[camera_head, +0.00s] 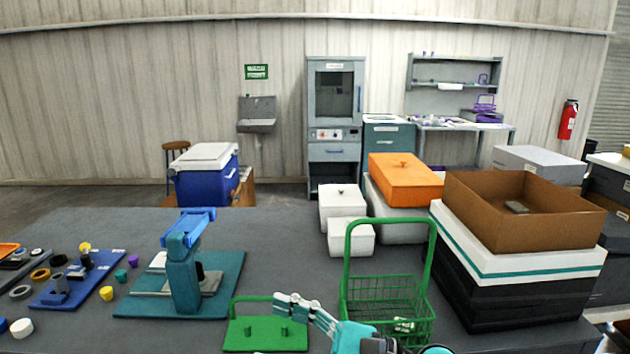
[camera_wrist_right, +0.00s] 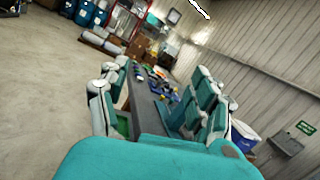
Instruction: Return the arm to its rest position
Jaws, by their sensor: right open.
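My right gripper (camera_head: 291,304) reaches in from the bottom of the head view, pointing left. Its teal and white fingers show between the green pegged plate (camera_head: 264,334) and the green wire basket (camera_head: 385,288). In the right wrist view the gripper (camera_wrist_right: 158,88) has its fingers spread wide, with nothing held between them. The gripper appears above the table; its exact height is hard to tell. My left gripper is in neither view.
The grey table (camera_head: 110,228) carries a teal press (camera_head: 184,278), a blue tool board (camera_head: 92,277), white boxes (camera_head: 340,206), an orange-lidded box (camera_head: 404,180) and a brown open box (camera_head: 520,225) on stacked crates. A small pale item lies inside the basket.

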